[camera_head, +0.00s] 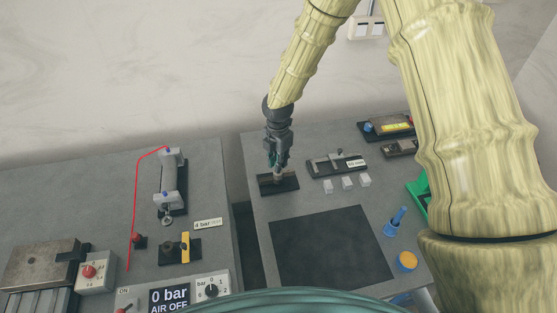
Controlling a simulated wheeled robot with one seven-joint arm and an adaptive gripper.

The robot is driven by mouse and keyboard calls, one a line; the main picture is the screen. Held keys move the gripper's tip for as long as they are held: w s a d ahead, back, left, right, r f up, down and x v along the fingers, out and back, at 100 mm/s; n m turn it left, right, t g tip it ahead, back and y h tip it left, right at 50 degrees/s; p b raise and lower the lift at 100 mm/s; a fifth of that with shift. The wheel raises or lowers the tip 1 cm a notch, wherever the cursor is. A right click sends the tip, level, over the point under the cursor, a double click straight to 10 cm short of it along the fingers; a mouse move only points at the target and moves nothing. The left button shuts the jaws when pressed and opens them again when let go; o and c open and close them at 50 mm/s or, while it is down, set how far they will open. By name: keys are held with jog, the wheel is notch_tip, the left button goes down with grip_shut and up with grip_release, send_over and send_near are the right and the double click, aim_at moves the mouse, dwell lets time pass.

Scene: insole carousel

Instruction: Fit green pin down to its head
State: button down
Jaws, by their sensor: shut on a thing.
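A little dark green shows between the fingers, which I take for the green pin (272,158). The fingers hide most of it, and its head and tip cannot be made out. A small grey part shows under the fingertips at the block. I cannot tell whether the pin is in a hole or how deep.
A dark mat (332,247) lies in front. A blue funnel-like piece (396,222) and an orange-topped piece (407,262) stand right. A gap separates the left table (110,215).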

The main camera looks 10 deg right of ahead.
jog(key=shift+f, duration=0.15)
jog(key=c, duration=1.3)
grip_release()
notch_tip(320, 180, up, 12)
jog(key=shift+r, duration=0.1)
jog(key=shift+d, duration=0.1)
